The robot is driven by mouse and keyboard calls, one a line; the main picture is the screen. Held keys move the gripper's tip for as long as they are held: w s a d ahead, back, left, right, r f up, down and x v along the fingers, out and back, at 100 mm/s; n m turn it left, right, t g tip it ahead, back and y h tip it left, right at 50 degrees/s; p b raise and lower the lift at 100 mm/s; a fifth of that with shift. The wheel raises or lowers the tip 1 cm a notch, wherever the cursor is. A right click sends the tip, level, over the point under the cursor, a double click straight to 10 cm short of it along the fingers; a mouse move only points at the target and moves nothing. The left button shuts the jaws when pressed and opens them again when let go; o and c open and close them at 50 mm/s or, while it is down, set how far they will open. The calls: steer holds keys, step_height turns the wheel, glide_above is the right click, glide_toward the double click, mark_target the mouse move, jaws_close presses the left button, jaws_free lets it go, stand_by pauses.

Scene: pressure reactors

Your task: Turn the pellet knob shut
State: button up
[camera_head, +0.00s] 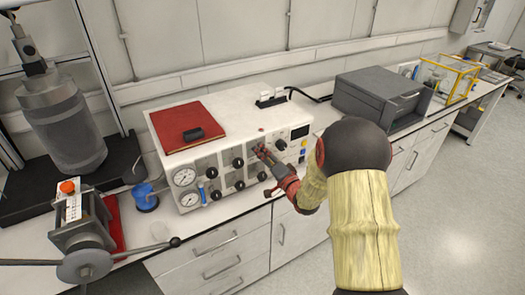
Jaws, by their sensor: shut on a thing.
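A white control box (233,121) stands on the bench, with rows of black knobs and two gauges on its front panel. My gripper (262,152) reaches the panel from the right front. Its fingers are shut at the upper row, right of a black knob (238,162). The knob between the fingers is hidden by them, so its turn cannot be seen. The panel labels are too small to read, so I cannot confirm which knob is the pellet knob.
A hand-wheel device (85,225) and a grey cylinder (66,125) stand left. A blue spool (145,198) sits near the box.

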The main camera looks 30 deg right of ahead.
steer(key=shift+m+p, duration=0.75)
steer(key=shift+m, duration=0.75)
steer(key=shift+f, duration=0.1)
steer(key=o, duration=1.2)
steer(key=shift+c, duration=0.2)
steer(key=shift+s, duration=0.1)
steer(key=s, duration=1.1)
steer(key=shift+s+d, duration=0.2)
steer(key=shift+s, duration=0.2)
